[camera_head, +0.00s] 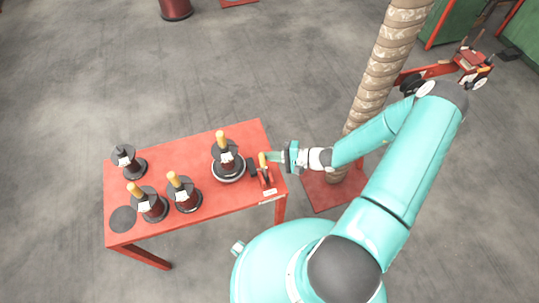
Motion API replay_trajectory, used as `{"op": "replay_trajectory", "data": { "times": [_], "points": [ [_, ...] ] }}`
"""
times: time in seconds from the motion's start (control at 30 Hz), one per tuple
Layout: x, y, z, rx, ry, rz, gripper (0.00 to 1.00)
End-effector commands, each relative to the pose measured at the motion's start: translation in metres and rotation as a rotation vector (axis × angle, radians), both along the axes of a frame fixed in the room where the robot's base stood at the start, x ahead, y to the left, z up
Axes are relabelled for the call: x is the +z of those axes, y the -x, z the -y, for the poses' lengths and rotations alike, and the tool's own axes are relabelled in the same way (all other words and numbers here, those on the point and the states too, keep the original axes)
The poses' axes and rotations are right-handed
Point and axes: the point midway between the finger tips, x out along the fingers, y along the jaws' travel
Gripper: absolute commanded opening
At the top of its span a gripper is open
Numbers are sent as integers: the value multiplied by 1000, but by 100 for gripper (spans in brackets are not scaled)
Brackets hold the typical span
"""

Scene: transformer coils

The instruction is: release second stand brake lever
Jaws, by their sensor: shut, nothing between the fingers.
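A brake lever (262,160) with a yellow-orange grip stands on a small red and black mount (266,181) at the right end of the red table (210,203). My gripper (276,157) comes in from the right at the height of the grip. It is shut, with its tip right beside the grip; I cannot tell whether they touch. A coil on a round stand (229,177) is just left of the lever, with a yellow handle on top.
Two more yellow-handled coils (185,196) (152,206) and a dark coil without a yellow handle (127,160) stand on the table's left half. An empty black disc (122,218) lies at the front left. A tall wrapped column (383,70) rises behind my arm.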

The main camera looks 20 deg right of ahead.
Motion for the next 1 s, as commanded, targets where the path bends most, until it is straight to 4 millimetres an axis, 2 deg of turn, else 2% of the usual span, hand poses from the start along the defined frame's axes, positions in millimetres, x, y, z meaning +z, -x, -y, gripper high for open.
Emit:
{"op": "replay_trajectory", "data": {
  "times": [0.17, 0.5, 1.0],
  "points": [
    [3, 8, 0, -4, -4, 94, 0],
    [10, 32, 0, -5, -4, 407, 0],
    [8, 65, 0, -3, -2, 819, 0]
  ]
}}
